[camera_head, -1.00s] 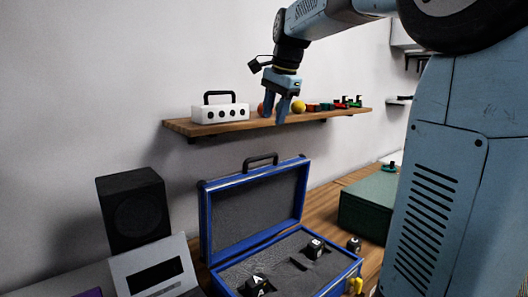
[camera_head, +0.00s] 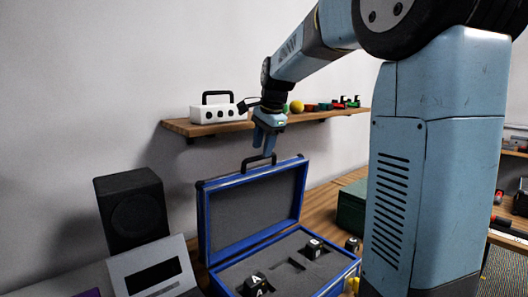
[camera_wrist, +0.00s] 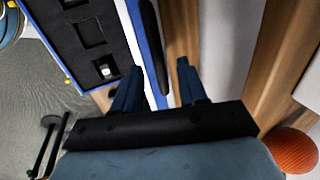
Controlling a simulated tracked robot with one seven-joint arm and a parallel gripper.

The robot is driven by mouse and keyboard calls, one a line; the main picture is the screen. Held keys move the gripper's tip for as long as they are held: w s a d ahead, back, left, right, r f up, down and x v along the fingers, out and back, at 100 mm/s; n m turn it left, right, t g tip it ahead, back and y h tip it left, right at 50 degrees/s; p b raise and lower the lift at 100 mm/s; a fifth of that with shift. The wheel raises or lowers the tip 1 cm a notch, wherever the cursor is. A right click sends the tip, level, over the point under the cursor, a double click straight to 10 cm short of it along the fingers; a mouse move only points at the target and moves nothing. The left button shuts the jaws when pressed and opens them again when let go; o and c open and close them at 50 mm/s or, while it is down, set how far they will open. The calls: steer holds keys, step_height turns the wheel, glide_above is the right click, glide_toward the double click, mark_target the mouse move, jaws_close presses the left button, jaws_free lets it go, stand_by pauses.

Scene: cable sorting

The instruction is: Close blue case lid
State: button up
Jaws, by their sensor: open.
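The blue case (camera_head: 220,281) stands open on the wooden bench, its grey foam inside showing. Its lid (camera_head: 204,225) is raised nearly upright at the back, with a black handle (camera_head: 259,161) on its top edge. My gripper (camera_head: 263,150) is open and empty, pointing down just above the handle. In the wrist view, the black handle (camera_wrist: 152,45) lies below and between the spread fingertips of my gripper (camera_wrist: 158,70). I cannot tell whether they touch it. Two black lettered blocks (camera_head: 254,286) (camera_head: 314,248) sit in the foam.
A wooden shelf (camera_head: 180,127) behind my gripper holds a white box (camera_head: 218,113) and small coloured items. A black speaker (camera_head: 131,212) and a grey panel (camera_head: 150,271) stand left of the case. A green box (camera_head: 351,207) and another black block (camera_head: 352,244) are to its right.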

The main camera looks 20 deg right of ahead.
steer(key=shift+x, duration=1.25)
jaws_close()
